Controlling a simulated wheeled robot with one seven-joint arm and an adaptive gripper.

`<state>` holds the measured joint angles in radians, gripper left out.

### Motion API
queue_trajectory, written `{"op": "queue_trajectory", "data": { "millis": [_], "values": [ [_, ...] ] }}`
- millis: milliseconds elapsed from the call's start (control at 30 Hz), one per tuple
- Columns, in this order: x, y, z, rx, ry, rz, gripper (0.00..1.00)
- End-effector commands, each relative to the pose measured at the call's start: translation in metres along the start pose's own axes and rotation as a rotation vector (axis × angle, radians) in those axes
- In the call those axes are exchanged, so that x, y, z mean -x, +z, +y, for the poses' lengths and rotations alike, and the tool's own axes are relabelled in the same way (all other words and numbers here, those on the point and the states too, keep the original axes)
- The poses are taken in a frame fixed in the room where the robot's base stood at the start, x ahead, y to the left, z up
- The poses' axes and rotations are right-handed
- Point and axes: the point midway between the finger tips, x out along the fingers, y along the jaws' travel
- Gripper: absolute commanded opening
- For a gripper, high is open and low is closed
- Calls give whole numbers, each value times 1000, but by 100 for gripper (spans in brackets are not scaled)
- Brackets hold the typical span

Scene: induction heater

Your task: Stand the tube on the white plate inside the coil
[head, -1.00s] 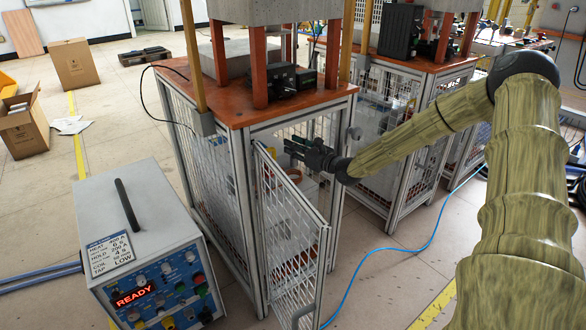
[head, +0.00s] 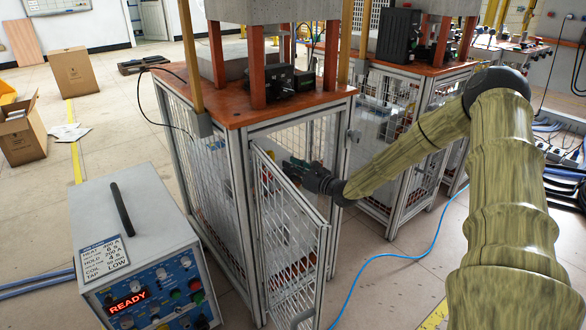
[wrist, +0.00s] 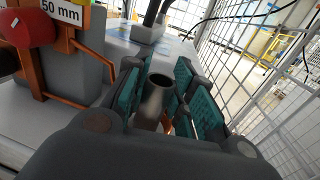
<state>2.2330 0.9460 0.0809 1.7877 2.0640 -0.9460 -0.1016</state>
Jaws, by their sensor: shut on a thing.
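My gripper (head: 294,168) reaches through the open front of the mesh cage. In the wrist view its teal-padded fingers (wrist: 160,95) are shut around a grey metal tube (wrist: 154,100). The tube's dark open end shows between the pads, and its lower part is hidden by the gripper. A small copper-coloured piece (wrist: 168,127) shows beside the tube; I cannot tell if it is the coil. The white plate cannot be made out. In the head view the tube is too small to tell apart.
The open mesh door (head: 290,240) stands left of my arm. The heater box (head: 140,250) on the floor reads READY. In the wrist view a grey block with copper pipes (wrist: 85,60), a red knob (wrist: 27,27) and a "50 mm" label stand left; mesh (wrist: 260,90) is close on the right.

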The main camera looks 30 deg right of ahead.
Motion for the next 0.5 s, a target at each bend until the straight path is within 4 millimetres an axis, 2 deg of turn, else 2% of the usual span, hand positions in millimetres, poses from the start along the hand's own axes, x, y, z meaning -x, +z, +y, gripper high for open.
{"op": "queue_trajectory", "data": {
  "millis": [167, 200, 300, 500],
  "values": [
    [0, -5, 0, 0, 0, 0, 0],
    [0, -5, 0, 0, 0, 0, 26],
    [0, -5, 0, 0, 0, 0, 44],
    [0, -5, 0, 0, 0, 0, 46]
  ]
}}
